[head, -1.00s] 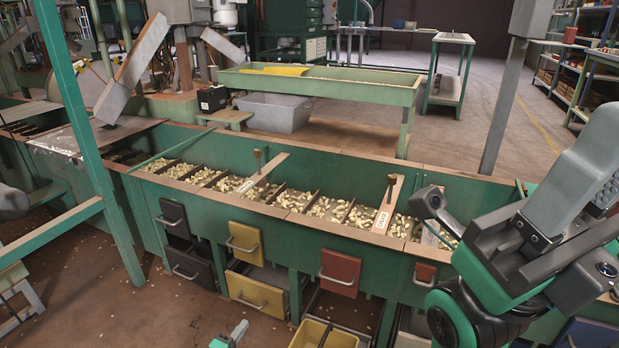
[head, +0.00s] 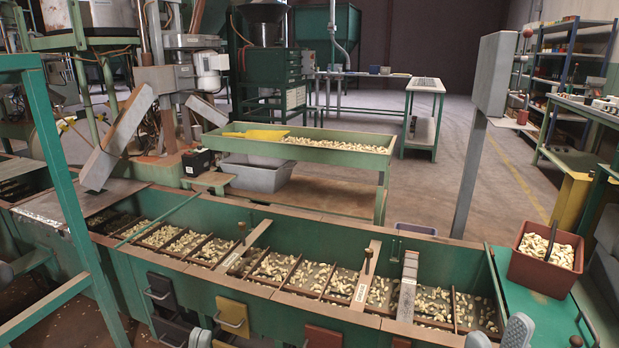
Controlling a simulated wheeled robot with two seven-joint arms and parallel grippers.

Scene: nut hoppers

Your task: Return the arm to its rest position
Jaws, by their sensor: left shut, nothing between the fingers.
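My left gripper (head: 200,339) just shows at the bottom edge, in front of the drawers of the green hopper bench. Only its grey tips are in view; they are shut and hold nothing. Grey rounded parts of my right arm (head: 517,331) show at the bottom right, in front of the bench's right end. Most of that arm is cut off by the frame, and whether its gripper is open or shut does not show.
The green hopper bench (head: 268,296) runs across the front, with nuts in its compartments. A red-brown bin (head: 540,275) of nuts stands on its right end. A green upright post (head: 65,190) is at the left.

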